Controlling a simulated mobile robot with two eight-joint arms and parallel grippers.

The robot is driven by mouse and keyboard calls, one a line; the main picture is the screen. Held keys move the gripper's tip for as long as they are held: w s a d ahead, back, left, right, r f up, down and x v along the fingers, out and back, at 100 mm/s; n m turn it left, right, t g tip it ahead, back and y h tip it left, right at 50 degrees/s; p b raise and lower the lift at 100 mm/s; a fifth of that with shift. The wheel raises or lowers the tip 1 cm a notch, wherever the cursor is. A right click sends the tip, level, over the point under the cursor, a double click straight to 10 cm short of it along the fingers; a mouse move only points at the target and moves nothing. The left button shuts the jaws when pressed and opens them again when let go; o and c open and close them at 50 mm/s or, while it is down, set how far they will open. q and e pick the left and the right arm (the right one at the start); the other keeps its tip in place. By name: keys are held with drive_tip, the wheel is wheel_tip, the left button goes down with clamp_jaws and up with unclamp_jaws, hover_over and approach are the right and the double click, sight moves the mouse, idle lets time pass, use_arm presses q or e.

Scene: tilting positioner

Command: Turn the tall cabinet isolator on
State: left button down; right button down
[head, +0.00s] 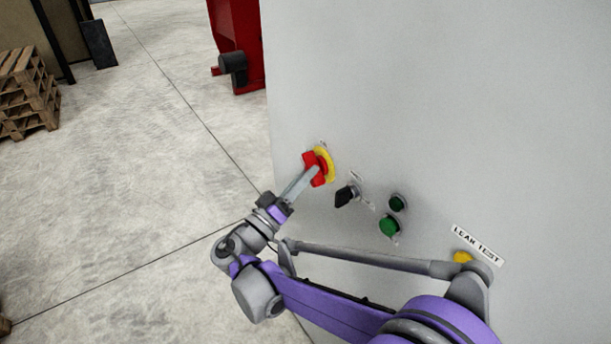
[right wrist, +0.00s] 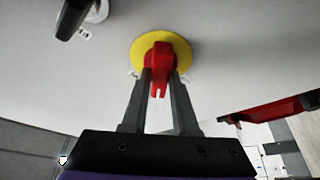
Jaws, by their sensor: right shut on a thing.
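The isolator is a red handle (head: 310,168) on a yellow round plate (head: 328,163), set on the face of the tall grey cabinet (head: 450,100). In the right wrist view the red handle (right wrist: 160,62) stands out in front of the yellow disc (right wrist: 138,50). My right gripper (head: 308,174) reaches it from the lower left, and its two fingers (right wrist: 160,80) are shut on the handle, one on each side. The small labels by the plate are too small to read. My left gripper is not in view.
Right of the isolator on the cabinet are a black selector switch (head: 346,195), a dark green button (head: 397,202), a bright green button (head: 389,225) and a "LEAK TEST" label (head: 477,245). Pallets (head: 28,92) and a red machine (head: 238,45) stand beyond.

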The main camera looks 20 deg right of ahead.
drive_tip(key=shift+w+a+f+m+g+h+p, duration=0.2)
drive_tip(key=shift+m+g+h, duration=0.45)
drive_tip(key=shift+m, duration=1.3)
drive_tip(key=shift+d+r+m+g+h+p, duration=0.15)
drive_tip(key=shift+m+g+h+p, duration=0.55)
drive_tip(key=shift+m, duration=1.2)
drive_tip(key=shift+w+a+f+m+g+h+b, duration=0.1)
drive_tip(key=shift+m+g+h, duration=0.25)
drive_tip(key=shift+m+g, duration=1.1)
drive_tip(key=shift+m+t, duration=0.3)
drive_tip(key=shift+m, duration=0.5)
drive_tip(key=c, duration=0.7)
unclamp_jaws()
drive_tip(key=shift+t, duration=0.3)
drive_tip(key=shift+b+v, duration=0.9)
drive_tip(key=shift+v, duration=4.5)
